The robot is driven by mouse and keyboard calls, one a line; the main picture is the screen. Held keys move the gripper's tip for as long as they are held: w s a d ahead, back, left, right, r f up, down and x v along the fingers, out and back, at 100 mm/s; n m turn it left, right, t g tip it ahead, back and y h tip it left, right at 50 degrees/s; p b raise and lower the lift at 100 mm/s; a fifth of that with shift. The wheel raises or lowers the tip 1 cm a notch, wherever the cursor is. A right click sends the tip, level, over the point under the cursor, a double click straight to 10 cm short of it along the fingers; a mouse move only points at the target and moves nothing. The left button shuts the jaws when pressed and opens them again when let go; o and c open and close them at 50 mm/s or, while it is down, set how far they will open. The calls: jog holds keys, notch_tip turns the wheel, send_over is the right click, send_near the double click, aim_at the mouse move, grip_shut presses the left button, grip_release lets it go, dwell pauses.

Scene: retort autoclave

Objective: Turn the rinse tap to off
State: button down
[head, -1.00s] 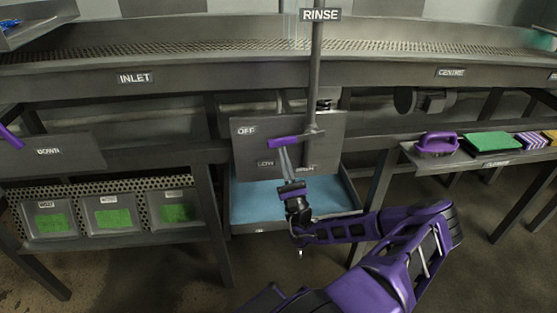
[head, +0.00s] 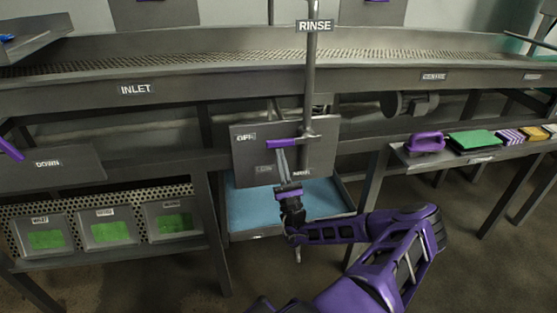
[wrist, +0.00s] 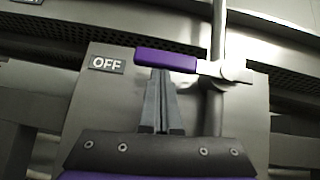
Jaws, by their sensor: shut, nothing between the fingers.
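The rinse tap has a purple lever handle (head: 282,143) on a grey vertical pipe (head: 311,80) under the RINSE sign (head: 314,26). The handle points left from the pipe, roughly level, in front of a grey plate (head: 240,165) with an OFF label at its upper left and lower labels too blurred to read surely. In the wrist view the purple handle (wrist: 166,60) lies just right of and about level with the OFF label (wrist: 107,65). My gripper (head: 281,152) is shut and empty, its fingertips (wrist: 160,72) at the handle's underside; contact is hard to tell.
A blue-lined tray (head: 250,207) sits below the plate. Green-marked bins (head: 108,230) stand on the left shelf. A right shelf holds a purple-handled brush (head: 426,143) and a green pad (head: 473,140). The long perforated bench (head: 200,70) runs above.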

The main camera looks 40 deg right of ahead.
jog(key=w+f+b+v, duration=0.2)
jog(key=b+v, duration=0.1)
jog(key=v, duration=0.9)
jog(key=shift+s+f, duration=0.2)
jog(key=shift+f, duration=0.15)
